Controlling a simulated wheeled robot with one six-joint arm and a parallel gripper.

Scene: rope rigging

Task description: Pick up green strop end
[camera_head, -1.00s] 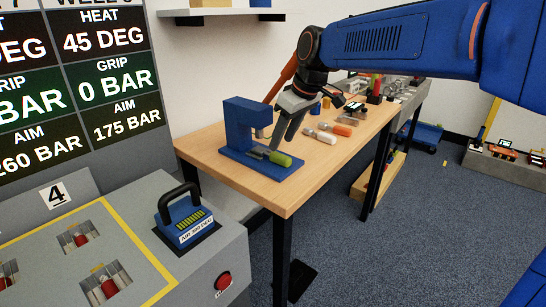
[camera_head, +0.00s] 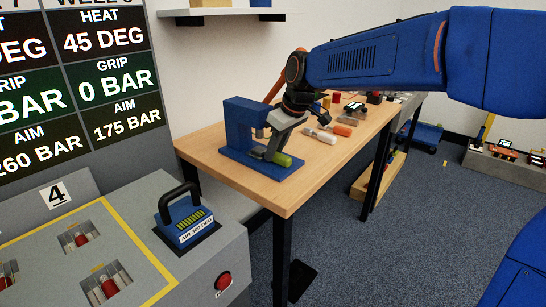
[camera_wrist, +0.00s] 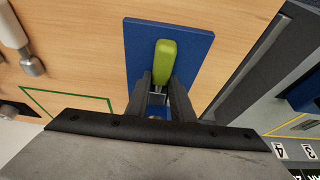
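The green strop end (camera_head: 283,160) lies on the base of the blue press-like stand (camera_head: 240,154), near the table's front corner. In the wrist view its green sleeve (camera_wrist: 165,60) points away over the blue base plate (camera_wrist: 194,45), and its metal part (camera_wrist: 158,90) runs back between my fingers. My gripper (camera_head: 271,153) is down at the strop end, just in front of the stand's upright. In the wrist view my gripper (camera_wrist: 160,78) is open, its two fingers apart on either side of the metal part. Whether either finger touches it is hard to tell.
A white strop end (camera_head: 321,136) and an orange one (camera_head: 340,129) lie farther back on the wooden table (camera_head: 325,165). The stand's upright rises close to my gripper. A grey console (camera_head: 170,275) with a blue handled block (camera_head: 187,222) stands at the front left.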

